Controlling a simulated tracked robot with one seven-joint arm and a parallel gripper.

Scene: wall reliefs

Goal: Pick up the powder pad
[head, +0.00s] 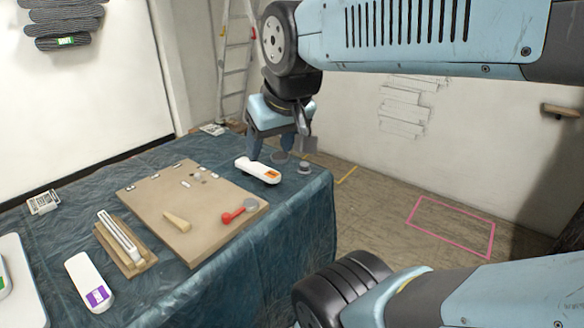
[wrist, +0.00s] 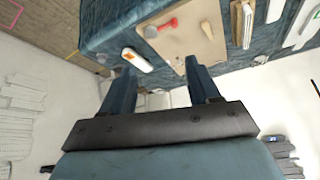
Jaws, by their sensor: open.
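My gripper (head: 268,153) is open and empty over the far right part of the table; its two spread fingers also show in the wrist view (wrist: 160,78). A white rounded object with an orange label (head: 258,171) lies just below and in front of the fingers; it also shows in the wrist view (wrist: 137,60). Two small round grey pad-like pieces, one (head: 280,158) beside the fingers and one (head: 303,167) nearer the table's right edge, lie close by. I cannot tell for sure which of these is the powder pad. The gripper's far side is partly hidden.
A tan board (head: 160,200) holds a red-handled tool (head: 234,214), a wooden wedge (head: 177,222) and small pieces. A wooden block with white strips (head: 125,245) and a white object with a purple label (head: 90,282) lie left. The blue-covered table (head: 315,190) ends at right.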

